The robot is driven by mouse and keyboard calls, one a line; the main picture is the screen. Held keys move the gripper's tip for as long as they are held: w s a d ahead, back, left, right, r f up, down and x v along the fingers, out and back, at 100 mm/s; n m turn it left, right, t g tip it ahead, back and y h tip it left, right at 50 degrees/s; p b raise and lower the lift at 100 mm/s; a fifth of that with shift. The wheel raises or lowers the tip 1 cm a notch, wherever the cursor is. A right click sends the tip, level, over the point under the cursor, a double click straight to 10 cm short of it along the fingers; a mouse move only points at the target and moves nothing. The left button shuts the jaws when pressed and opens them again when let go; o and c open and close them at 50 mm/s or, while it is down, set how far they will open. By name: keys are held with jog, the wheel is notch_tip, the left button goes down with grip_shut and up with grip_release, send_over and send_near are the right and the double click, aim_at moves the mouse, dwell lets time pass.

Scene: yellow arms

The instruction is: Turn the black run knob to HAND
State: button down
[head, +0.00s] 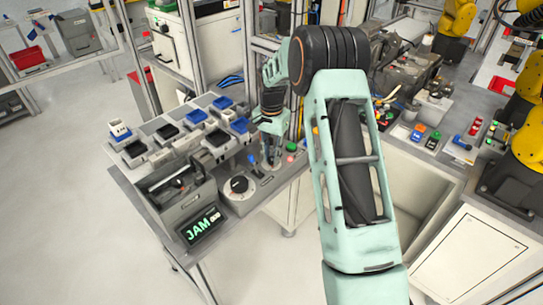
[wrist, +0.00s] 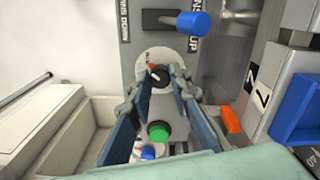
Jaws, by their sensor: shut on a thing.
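A small black knob (wrist: 160,78) with a white pointer mark sits on a pale round plate (wrist: 158,55) in the wrist view. My gripper (wrist: 160,82) reaches down with one finger on each side of it, shut on the knob. The pointer seems to slant toward the upper left, beside an orange-red mark (wrist: 152,66). The plate's lettering is too small or covered to read, so I cannot tell which setting it marks. In the head view my gripper (head: 271,158) points down at the panel and hides the knob.
A blue-handled lever (wrist: 193,22) stands above the knob in the wrist view, a green button (wrist: 158,131) below it. Left of my gripper in the head view are another black dial (head: 239,185) and a display reading JAM (head: 202,224). Blue and black bins (head: 195,117) stand behind.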

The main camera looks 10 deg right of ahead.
aim_at(271, 158)
jog(key=n+b, duration=0.1)
jog(key=n, duration=0.3)
jog(key=shift+b, duration=0.35)
jog(key=n+b, duration=0.1)
jog(key=n, duration=0.3)
jog(key=shift+n, duration=0.3)
jog(key=n, duration=0.4)
jog(key=shift+n+b, duration=0.3)
jog(key=shift+w+n, duration=0.1)
jog(key=shift+n, duration=1.8)
jog(key=c, duration=1.8)
grip_release()
jog(key=shift+o, duration=0.2)
notch_tip(271, 158, up, 12)
